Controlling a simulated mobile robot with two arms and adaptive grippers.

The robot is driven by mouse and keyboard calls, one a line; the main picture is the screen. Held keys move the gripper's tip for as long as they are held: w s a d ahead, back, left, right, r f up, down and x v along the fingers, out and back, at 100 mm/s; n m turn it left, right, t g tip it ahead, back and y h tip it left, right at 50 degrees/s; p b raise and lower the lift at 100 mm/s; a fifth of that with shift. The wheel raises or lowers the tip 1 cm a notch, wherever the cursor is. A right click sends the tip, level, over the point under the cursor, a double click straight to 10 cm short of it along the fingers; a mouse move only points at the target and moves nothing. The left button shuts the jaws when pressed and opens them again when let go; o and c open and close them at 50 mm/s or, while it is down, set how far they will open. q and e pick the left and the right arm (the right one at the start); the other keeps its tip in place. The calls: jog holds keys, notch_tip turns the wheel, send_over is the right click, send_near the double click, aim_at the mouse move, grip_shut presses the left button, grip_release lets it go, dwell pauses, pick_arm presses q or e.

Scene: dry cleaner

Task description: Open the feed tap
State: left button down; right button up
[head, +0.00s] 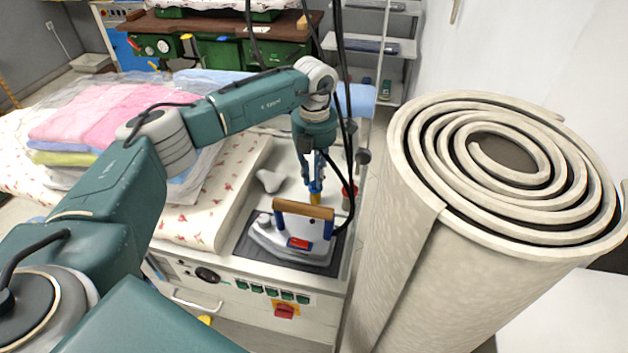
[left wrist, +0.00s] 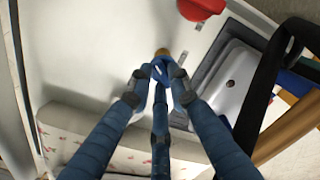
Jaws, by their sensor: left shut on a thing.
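My left gripper (head: 316,184) reaches down over the white work surface, behind the iron. Its blue fingers are shut on a small brass-coloured piece (head: 315,198). In the left wrist view the fingertips (left wrist: 160,70) come together, with the brass-coloured piece (left wrist: 162,52) just beyond them. I cannot tell whether this piece is the feed tap's handle; its lower part is hidden behind the iron's wooden handle (head: 304,210). A red part (head: 349,191) stands to the right of the gripper. A red part also shows at the top of the left wrist view (left wrist: 202,8). My right gripper is not in view.
The iron (head: 290,240) stands on a dark mat close in front of the gripper. A white fitting (head: 270,180) is to the left. A padded floral board (head: 190,222) and bagged folded laundry (head: 105,118) lie further left. A large rolled carpet (head: 400,260) stands close on the right.

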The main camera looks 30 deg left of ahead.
pick_arm(q)
jog(key=m+b, duration=0.2)
jog(key=m, duration=0.3)
jog(key=shift+w+m, duration=0.15)
jog(key=shift+m, duration=0.15)
jog(key=m+b, duration=0.1)
jog(key=m, duration=0.4)
jog(key=shift+d+r+b, duration=0.1)
jog(key=shift+d+b, duration=0.05)
jog(key=shift+b, duration=0.15)
jog(key=shift+w, duration=0.1)
jog(key=c, duration=1.6)
grip_release()
notch_tip(320, 180, up, 12)
